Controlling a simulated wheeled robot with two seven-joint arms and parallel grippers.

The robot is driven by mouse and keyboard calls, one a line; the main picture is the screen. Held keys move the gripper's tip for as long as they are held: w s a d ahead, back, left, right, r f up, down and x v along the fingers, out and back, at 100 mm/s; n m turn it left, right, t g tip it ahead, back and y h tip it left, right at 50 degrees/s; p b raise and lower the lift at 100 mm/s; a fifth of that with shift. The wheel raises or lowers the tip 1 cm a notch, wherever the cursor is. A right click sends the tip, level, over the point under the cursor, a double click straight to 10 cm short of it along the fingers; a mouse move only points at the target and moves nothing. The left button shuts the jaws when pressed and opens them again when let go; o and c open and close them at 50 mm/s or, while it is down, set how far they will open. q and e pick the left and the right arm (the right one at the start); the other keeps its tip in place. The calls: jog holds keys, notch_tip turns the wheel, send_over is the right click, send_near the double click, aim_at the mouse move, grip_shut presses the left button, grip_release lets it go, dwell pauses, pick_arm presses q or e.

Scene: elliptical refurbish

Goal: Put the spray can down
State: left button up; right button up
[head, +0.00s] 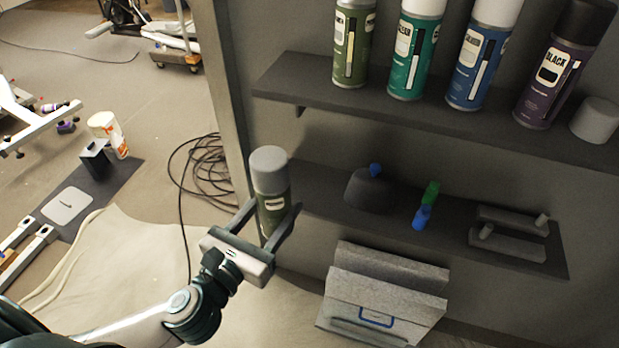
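A green spray can (270,190) with a grey cap is upright in the head view, at the left end of the lower shelf (325,190). My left gripper (268,222) has its fingers on both sides of the can's lower body. The fingers look closed against the can. The can's base is partly hidden by the gripper, so I cannot tell whether it rests on the shelf or is held beside its edge. My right gripper is not in view.
The upper shelf (440,115) holds several spray cans and a loose grey cap (595,121). The lower shelf also holds a dark rounded object (369,190), small blue and green items (422,217) and grey blocks (507,240). A grey box (385,295) stands below.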

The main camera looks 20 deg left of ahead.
pick_arm(q)
jog(key=w+b, duration=0.2)
jog(key=shift+w, duration=0.35)
jog(key=w+f, duration=0.3)
jog(key=w, duration=1.3)
jog(key=shift+w+d, duration=0.35)
jog(key=shift+w, duration=0.05)
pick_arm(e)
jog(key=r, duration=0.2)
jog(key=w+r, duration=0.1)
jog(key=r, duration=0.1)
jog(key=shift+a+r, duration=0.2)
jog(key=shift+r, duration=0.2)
pick_arm(q)
jog(key=shift+f, duration=0.15)
notch_tip(320, 180, down, 3)
jog(key=shift+r, duration=0.1)
jog(key=shift+w+f, duration=0.2)
jog(key=shift+f, duration=0.25)
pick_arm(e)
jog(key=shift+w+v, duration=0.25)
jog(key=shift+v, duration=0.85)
pick_arm(q)
jog(key=shift+b, duration=0.3)
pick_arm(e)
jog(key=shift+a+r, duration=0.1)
